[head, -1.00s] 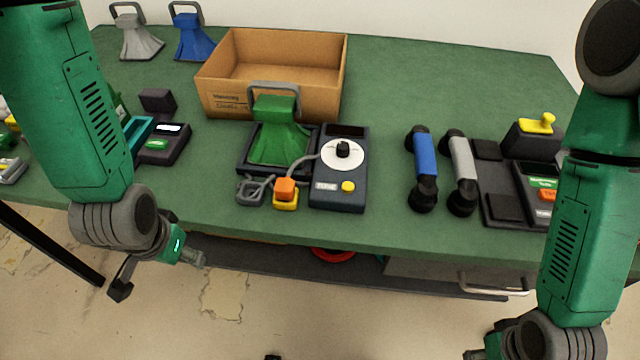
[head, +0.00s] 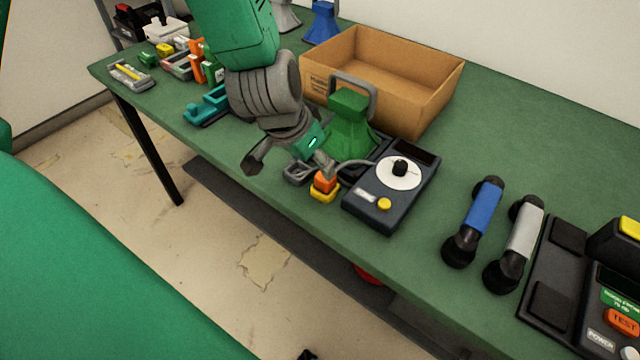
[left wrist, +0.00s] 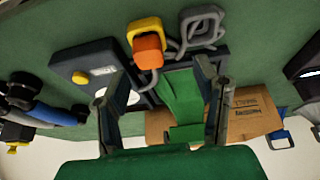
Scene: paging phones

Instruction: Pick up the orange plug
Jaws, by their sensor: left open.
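The orange plug (head: 325,181) sits in a yellow holder (head: 323,195) near the table's front edge, beside the dark dial box (head: 390,190). In the left wrist view the orange plug (left wrist: 149,52) shows ahead of and between my fingers, with the yellow holder (left wrist: 145,30) behind it. My left gripper (head: 290,165) is open and empty, above and just left of the plug in the head view. One finger is close to the plug in that view; I cannot tell whether they touch.
A green horn-shaped piece (head: 350,125) with a grey handle stands behind the plug. A grey looped piece (head: 298,172) lies left of it. A cardboard box (head: 420,95) stands behind. Blue (head: 473,220) and grey (head: 515,243) handsets lie right, with clear table between.

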